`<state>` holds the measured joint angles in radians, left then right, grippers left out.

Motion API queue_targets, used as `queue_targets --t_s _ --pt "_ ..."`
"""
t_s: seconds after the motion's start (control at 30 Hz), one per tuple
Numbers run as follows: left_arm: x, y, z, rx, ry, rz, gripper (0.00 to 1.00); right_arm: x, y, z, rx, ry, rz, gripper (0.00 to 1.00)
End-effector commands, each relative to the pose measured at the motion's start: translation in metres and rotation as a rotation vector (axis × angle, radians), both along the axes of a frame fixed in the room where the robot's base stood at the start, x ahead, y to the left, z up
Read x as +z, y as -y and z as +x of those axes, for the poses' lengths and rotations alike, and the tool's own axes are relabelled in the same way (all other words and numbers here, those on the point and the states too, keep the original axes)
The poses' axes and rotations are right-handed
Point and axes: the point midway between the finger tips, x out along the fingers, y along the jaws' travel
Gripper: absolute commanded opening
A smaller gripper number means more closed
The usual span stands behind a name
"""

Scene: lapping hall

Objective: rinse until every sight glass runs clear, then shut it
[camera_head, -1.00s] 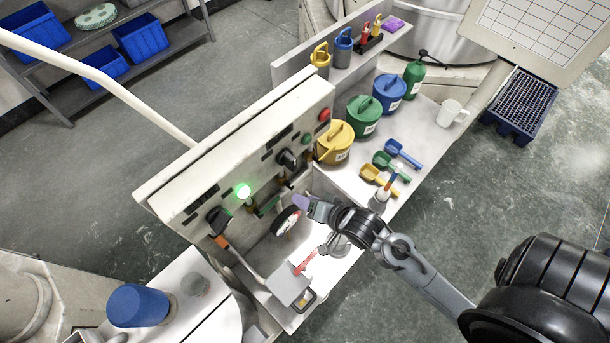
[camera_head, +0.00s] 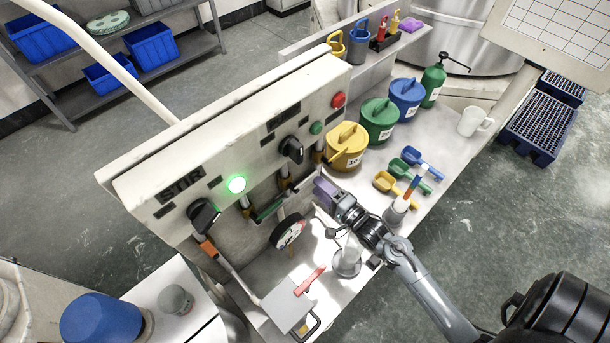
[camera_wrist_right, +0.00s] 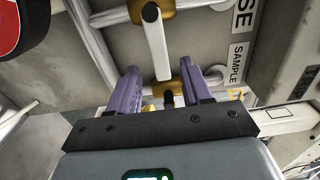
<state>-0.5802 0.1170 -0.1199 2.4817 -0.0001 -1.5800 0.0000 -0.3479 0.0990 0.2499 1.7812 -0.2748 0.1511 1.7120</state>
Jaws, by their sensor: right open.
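My right gripper (camera_head: 322,188) is at the front of the control panel (camera_head: 180,190), below the right black knob (camera_head: 291,149) and right of a round gauge (camera_head: 289,231). In the right wrist view the gripper (camera_wrist_right: 165,90) has its two purple fingers apart. A brass fitting (camera_wrist_right: 188,88) shows between them, beyond the fingertips; I cannot tell whether they touch it. A white lever (camera_wrist_right: 157,45) hangs from another brass fitting above. A label reading SAMPLE (camera_wrist_right: 237,64) is to the right. A valve with a green handle (camera_head: 268,211) is left of the gripper. I cannot make out any sight glass clearly.
A green lamp (camera_head: 236,184) glows on the panel. A yellow can (camera_head: 346,147), a green can (camera_head: 378,121) and a blue can (camera_head: 405,98) stand behind the gripper. Small scoops (camera_head: 388,182) lie right of it. A grey plate (camera_head: 287,304) lies at the bench front.

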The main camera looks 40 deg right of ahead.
Motion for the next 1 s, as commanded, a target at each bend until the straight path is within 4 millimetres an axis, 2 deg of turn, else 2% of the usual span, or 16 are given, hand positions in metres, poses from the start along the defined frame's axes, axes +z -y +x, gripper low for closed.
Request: queue_targets --t_s 0.2,0.4,0.6,0.87,0.9,1.0 --pt "0.001 -0.002 0.0 -0.006 0.0 0.008 0.45 0.001 -0.003 0.037 0.001 0.002 0.0 0.49" --pt "0.0 -0.002 0.0 -0.006 0.0 0.009 0.45 0.001 -0.004 0.06 0.0 0.0 -0.001 0.49" --pt "0.0 -0.002 0.0 -0.005 0.0 0.007 0.45 0.0 -0.005 0.07 -0.001 0.0 -0.001 0.49" --pt "0.0 0.001 0.0 0.001 0.0 -0.002 0.45 0.0 -0.005 0.071 0.0 -0.001 -0.001 0.49" --pt "0.0 0.001 0.0 0.002 -0.001 -0.004 0.45 0.0 -0.005 0.071 0.0 -0.001 -0.001 0.47" --pt "0.0 0.001 0.0 0.003 -0.001 -0.004 0.45 0.0 -0.005 0.071 0.0 -0.001 -0.001 0.32"
